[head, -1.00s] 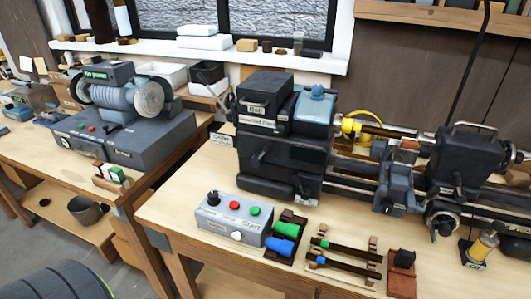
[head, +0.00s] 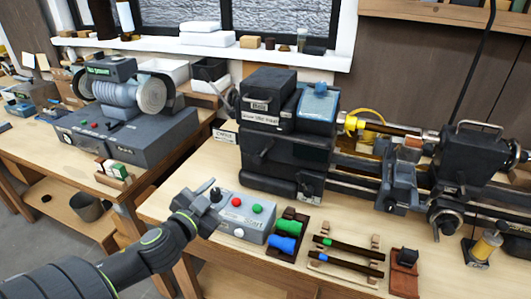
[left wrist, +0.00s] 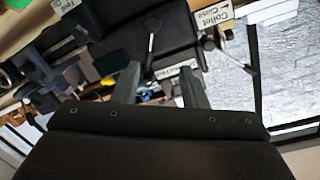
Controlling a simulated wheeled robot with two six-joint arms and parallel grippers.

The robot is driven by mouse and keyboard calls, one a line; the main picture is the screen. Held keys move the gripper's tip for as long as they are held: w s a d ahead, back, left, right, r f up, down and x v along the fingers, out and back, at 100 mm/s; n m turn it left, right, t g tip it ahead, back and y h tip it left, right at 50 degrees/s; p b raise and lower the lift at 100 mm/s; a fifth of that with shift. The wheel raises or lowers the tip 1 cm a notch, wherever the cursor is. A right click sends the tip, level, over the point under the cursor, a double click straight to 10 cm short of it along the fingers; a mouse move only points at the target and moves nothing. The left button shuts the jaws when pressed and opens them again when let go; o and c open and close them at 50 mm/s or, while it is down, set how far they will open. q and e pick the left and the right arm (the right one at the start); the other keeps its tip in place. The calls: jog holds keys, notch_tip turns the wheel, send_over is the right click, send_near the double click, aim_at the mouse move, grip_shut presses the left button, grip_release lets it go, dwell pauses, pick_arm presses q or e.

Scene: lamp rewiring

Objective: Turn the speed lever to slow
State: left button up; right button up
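The dark lathe headstock (head: 285,150) stands on the bench in the middle of the head view. A small lever (head: 265,153) is on its front face. In the left wrist view a lever with a dark ball end (left wrist: 152,42) shows above the fingers, and another lever (left wrist: 228,45) sits by a "Collet Close" label. I cannot read which one is the speed lever. My left gripper (head: 207,187) is in front of the headstock, over the left end of the grey control box. Its fingers (left wrist: 160,82) are apart with nothing visibly held. My right gripper is out of view.
The grey control box (head: 240,215) has red and green buttons. A holder with green and blue handles (head: 287,234) and a rack of dark rods (head: 345,255) lie to its right. A grinder (head: 115,105) stands on the left bench. The lathe bed runs to the right.

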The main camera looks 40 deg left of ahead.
aim_at(268, 147)
pick_arm(q)
jog(key=w+r+h, duration=0.1)
jog(key=w, duration=0.5)
jog(key=w+d+m+p, duration=0.1)
jog(key=w, duration=0.5)
jog(key=w+r+m+t+h+p, duration=0.1)
jog(key=w, duration=0.6)
jog(key=shift+d+r+h, duration=0.2)
jog(key=shift+r+h, duration=0.1)
jog(key=shift+r, duration=0.05)
jog(key=shift+s, duration=0.1)
grip_shut()
